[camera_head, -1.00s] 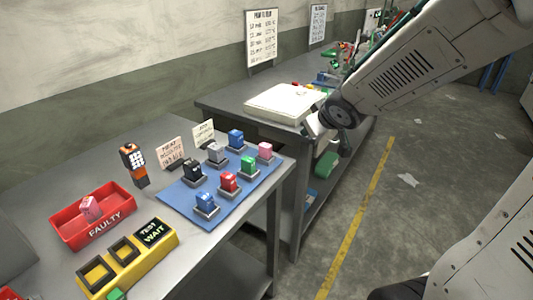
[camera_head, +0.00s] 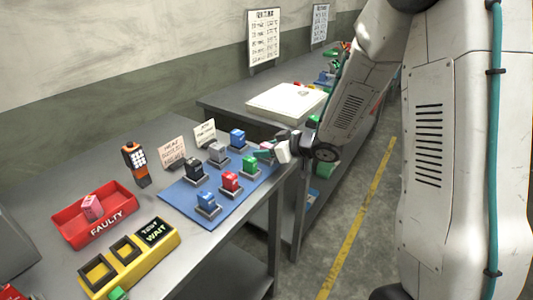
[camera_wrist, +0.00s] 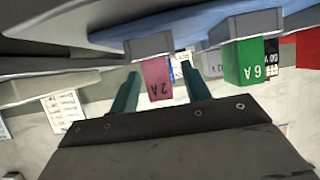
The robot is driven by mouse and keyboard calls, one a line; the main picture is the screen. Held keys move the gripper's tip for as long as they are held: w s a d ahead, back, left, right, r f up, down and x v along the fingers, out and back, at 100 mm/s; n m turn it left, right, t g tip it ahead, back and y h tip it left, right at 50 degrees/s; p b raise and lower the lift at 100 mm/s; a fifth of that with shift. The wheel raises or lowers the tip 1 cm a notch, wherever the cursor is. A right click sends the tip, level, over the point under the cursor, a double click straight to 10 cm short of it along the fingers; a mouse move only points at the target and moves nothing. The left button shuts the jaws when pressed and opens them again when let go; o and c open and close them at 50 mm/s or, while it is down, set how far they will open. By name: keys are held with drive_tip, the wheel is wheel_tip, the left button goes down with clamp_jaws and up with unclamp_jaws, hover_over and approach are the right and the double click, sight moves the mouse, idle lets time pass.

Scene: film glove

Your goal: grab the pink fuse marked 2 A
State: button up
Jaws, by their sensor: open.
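The pink fuse marked 2 A (camera_wrist: 157,80) sits on its grey base, upside down in the wrist view. It stands between the two teal fingers of my gripper (camera_wrist: 160,92), which are apart with room on both sides. In the head view my gripper (camera_head: 264,154) is at the right end of the blue mat (camera_head: 228,200), and it mostly hides this pink fuse there. The green fuse marked 6 A (camera_wrist: 251,62) is beside it; it also shows in the head view (camera_head: 250,163).
Blue, grey, black and red fuses (camera_head: 230,180) stand on bases close by on the mat. A red FAULTY tray (camera_head: 70,230) holds another pink fuse (camera_head: 92,207). A yellow tester (camera_head: 130,262) is in front. Two small signs (camera_head: 173,152) stand behind the mat.

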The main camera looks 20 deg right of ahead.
drive_tip(key=shift+x, duration=1.05)
clamp_jaws()
drive_tip(key=shift+r, duration=0.15)
